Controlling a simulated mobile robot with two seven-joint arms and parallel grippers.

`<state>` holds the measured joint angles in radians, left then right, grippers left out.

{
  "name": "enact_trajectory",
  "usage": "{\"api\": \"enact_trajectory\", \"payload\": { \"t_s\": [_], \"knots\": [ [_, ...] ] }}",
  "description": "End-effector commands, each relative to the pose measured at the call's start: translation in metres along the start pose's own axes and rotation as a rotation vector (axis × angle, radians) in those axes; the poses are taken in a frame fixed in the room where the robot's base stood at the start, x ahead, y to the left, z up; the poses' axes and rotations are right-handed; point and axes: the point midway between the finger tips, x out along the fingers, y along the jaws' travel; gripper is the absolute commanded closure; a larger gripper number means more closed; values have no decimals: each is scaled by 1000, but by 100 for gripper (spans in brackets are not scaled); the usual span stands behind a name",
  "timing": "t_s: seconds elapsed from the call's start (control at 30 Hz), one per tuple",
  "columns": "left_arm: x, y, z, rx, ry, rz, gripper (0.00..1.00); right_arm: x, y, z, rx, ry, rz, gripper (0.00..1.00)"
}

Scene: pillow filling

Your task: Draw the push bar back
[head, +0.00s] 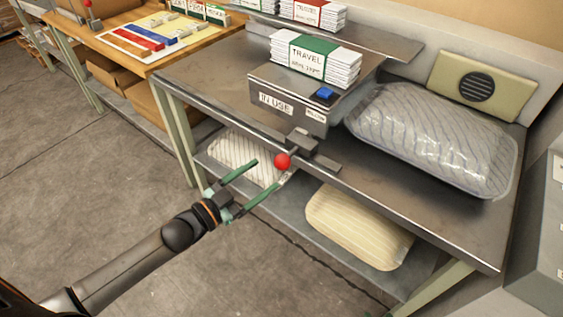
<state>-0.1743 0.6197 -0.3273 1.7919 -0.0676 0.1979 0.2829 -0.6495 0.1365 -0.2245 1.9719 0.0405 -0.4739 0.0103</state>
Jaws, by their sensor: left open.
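A red ball knob (282,161) sticks out at the front edge of the metal table, beside a dark metal block and flat bar (314,157). I take these to be the push bar and its handle. The bar lies in front of a grey box (290,103) labelled "IN USE" with a blue button. My left gripper (267,173) is open, its two green fingers pointing toward the knob. The fingertips are close to the knob in the picture; I cannot tell whether they touch it. Nothing is between the fingers that I can make out. My right gripper is out of view.
A clear-wrapped striped pillow (435,140) lies on the metal table (215,82), right of the box. White "TRAVEL" packs (315,60) stand on the box. Pillows (358,227) lie on the lower shelf. A wooden bench (115,25) stands at the left. The floor in front is clear.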

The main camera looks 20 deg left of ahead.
Motion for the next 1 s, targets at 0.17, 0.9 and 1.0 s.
{"api": "enact_trajectory", "payload": {
  "t_s": [0.17, 0.9, 1.0],
  "knots": [
    [31, 0, -1, 0, 3, -1, 21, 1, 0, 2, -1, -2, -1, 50],
    [77, 0, 1, -1, -2, 0, 21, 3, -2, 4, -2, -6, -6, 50],
    [77, 0, 0, -1, -2, 0, 32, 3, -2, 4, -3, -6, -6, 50]
  ]
}}
